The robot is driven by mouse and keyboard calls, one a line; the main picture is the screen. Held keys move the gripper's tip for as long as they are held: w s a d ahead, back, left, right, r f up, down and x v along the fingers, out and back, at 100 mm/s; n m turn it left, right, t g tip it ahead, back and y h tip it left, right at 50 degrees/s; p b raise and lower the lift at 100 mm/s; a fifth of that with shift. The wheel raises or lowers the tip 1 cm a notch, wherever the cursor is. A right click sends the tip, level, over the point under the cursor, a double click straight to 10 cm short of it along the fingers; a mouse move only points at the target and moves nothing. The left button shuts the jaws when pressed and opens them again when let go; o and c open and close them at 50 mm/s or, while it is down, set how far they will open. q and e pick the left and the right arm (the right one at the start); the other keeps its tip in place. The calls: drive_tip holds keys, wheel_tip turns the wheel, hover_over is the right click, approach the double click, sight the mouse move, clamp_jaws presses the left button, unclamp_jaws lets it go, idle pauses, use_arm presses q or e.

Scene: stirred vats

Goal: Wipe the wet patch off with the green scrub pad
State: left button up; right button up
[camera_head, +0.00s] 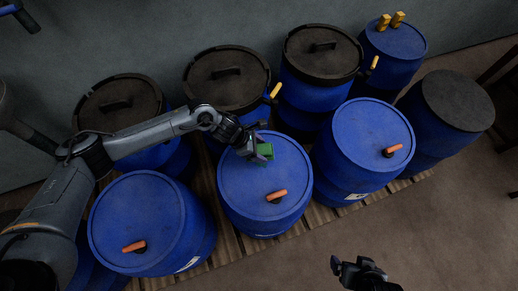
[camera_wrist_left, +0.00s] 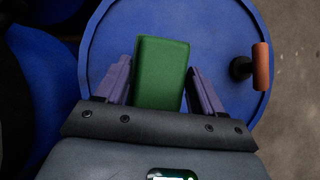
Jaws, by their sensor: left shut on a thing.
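My left gripper (camera_head: 259,153) is shut on the green scrub pad (camera_head: 266,149), over the far part of the middle front blue vat's lid (camera_head: 245,182). In the left wrist view the pad (camera_wrist_left: 160,72) sits between the two fingers, with the blue lid (camera_wrist_left: 108,40) behind it. I cannot tell whether the pad touches the lid. No wet patch can be made out; the pad and gripper hide part of the lid. My right gripper (camera_head: 350,268) is at the bottom edge, above the floor, away from the vats; its opening is unclear.
The middle lid has an orange-handled valve (camera_head: 277,196). Blue vats with similar handles stand left (camera_head: 130,215) and right (camera_head: 365,135). Black-lidded vats (camera_head: 225,75) stand behind, two with yellow handles. A wooden pallet (camera_head: 228,246) lies beneath. The floor at front right is clear.

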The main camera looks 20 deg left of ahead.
use_arm(q)
drive_tip(key=shift+r, duration=0.15)
drive_tip(key=shift+r+p, duration=0.65)
drive_tip(key=shift+r, duration=0.7)
